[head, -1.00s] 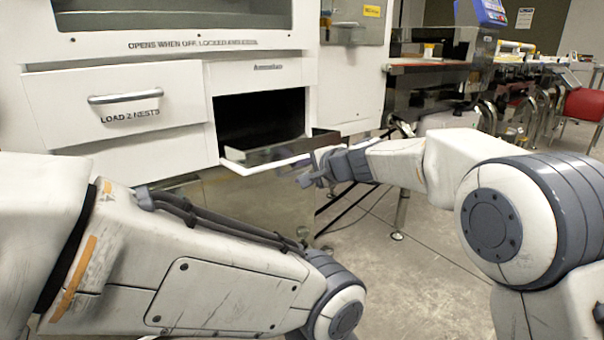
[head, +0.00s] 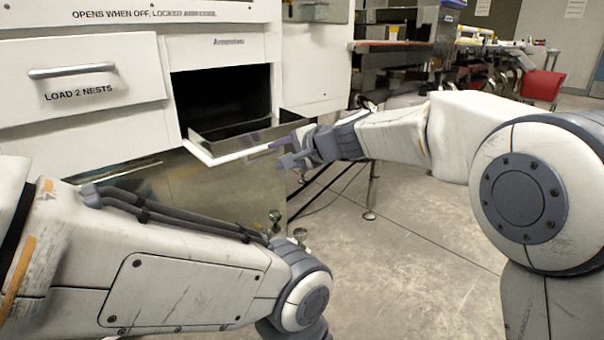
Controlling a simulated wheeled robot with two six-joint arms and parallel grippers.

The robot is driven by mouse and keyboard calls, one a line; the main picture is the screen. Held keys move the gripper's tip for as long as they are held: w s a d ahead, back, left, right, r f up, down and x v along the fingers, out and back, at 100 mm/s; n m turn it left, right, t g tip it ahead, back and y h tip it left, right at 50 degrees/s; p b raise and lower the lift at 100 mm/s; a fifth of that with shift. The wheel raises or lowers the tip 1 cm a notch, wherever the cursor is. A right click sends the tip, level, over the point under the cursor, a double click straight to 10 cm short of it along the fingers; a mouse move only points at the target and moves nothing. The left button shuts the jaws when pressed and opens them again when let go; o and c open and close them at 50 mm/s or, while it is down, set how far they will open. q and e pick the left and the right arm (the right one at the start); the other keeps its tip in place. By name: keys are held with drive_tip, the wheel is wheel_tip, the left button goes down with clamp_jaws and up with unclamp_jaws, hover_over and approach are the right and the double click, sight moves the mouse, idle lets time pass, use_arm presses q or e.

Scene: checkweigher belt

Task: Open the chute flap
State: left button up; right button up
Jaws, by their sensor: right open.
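The chute flap (head: 232,150) is a white-edged panel at the bottom of a dark rectangular opening (head: 222,98) in the white machine front. It is tilted down and outward, so the opening shows. My right gripper (head: 282,153) is open at the right end of the flap, its fingers pointing left. One finger overlaps the flap's edge in the picture; I cannot tell whether it touches. My left arm crosses the lower left, and its gripper is out of the picture.
A drawer with a grey bar handle (head: 72,71), marked "LOAD 2 NESTS", is left of the opening. A steel panel lies below the flap. A red chair (head: 541,86) and benches stand at the back right. The floor (head: 400,240) in the middle is clear.

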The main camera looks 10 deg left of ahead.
drive_tip(key=s+d+b, duration=0.4)
drive_tip(key=d, duration=0.1)
drive_tip(key=shift+d+f, duration=0.2)
drive_tip(key=shift+d, duration=0.2)
drive_tip(key=shift+s, duration=0.1)
idle(0.3)
drive_tip(key=shift+d, duration=0.1)
drive_tip(key=p+v, duration=0.3)
drive_tip(key=v, duration=0.7)
drive_tip(key=shift+p, duration=0.35)
